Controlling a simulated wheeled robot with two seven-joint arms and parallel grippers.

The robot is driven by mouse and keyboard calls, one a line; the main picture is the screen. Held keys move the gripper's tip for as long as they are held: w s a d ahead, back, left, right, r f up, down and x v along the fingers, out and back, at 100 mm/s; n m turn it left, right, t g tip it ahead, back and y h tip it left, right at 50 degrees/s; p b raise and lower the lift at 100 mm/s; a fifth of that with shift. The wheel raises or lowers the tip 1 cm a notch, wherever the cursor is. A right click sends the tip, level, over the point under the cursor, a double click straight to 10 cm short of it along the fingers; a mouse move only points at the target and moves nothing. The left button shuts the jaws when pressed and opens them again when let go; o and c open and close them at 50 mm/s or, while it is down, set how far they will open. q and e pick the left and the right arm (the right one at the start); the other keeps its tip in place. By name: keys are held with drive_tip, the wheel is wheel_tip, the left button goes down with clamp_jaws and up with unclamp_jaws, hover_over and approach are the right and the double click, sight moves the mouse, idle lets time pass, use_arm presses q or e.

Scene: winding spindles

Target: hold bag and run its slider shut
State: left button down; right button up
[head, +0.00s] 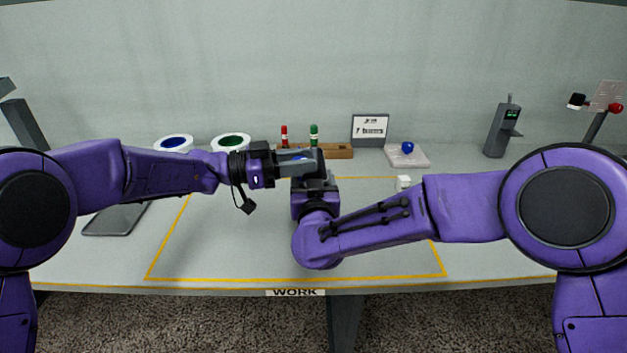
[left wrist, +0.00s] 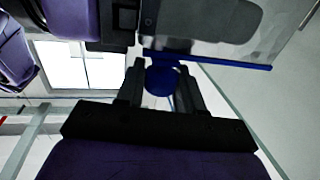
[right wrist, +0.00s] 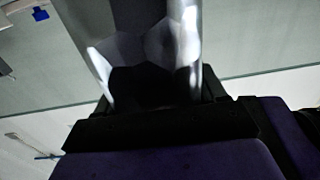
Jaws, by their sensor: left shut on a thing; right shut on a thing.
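The bag is clear, with a blue closure strip (left wrist: 215,60) along one edge and a dark grey thing inside; it shows in the left wrist view (left wrist: 283,25). A round blue slider (left wrist: 161,80) sits at the strip. My left gripper (left wrist: 161,92) is shut on the slider. In the head view my left gripper (head: 300,160) reaches in from the left, with a bit of blue at its tips. My right gripper (right wrist: 158,98) is shut on the bag (right wrist: 150,45), whose shiny film lies between its fingers. In the head view my right gripper (head: 315,178) hides most of the bag.
Behind stand a blue-centred roll (head: 173,144), a green-centred roll (head: 231,142), a wooden rack (head: 335,152) with red and green spindles, a framed sign (head: 370,130) and a pale pad (head: 415,158) with a blue knob. A small white block (head: 403,182) lies right. The yellow-outlined front area is clear.

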use_arm(q)
drive_tip(key=shift+w+a, duration=0.15)
drive_tip(key=shift+w, duration=2.1)
drive_tip(key=shift+w+a, duration=0.15)
drive_tip(key=shift+w, duration=2.1)
drive_tip(key=c, duration=0.8)
unclamp_jaws()
drive_tip(key=shift+d, duration=0.1)
